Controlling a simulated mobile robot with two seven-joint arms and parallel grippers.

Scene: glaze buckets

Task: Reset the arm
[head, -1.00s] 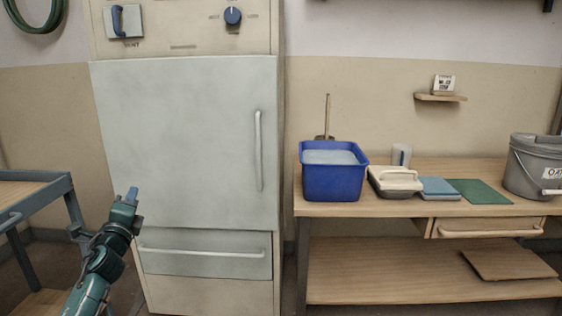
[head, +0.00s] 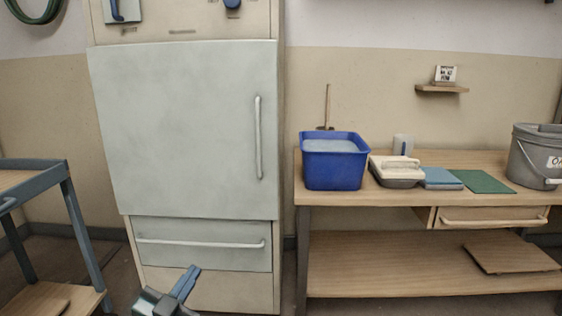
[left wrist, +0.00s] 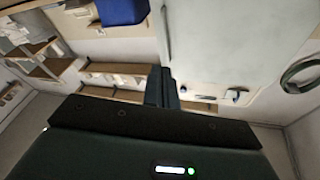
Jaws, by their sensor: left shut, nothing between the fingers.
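My left gripper (head: 187,281) is low in the head view, at the bottom edge, in front of the lower part of the pale cabinet. Its blue-grey fingers are together with nothing between them. They also show together in the left wrist view (left wrist: 162,86), pointing away over the dark gripper body. Most of my left arm is below the head view's frame. My right gripper is in neither view.
The pale cabinet (head: 185,125) has its door and lower drawer (head: 203,259) shut. A wooden bench (head: 410,206) at right holds a blue bucket (head: 333,170), a lidded tray (head: 397,172), a blue pad, a green mat (head: 480,182) and a grey bucket (head: 532,158). A cart (head: 62,200) stands left.

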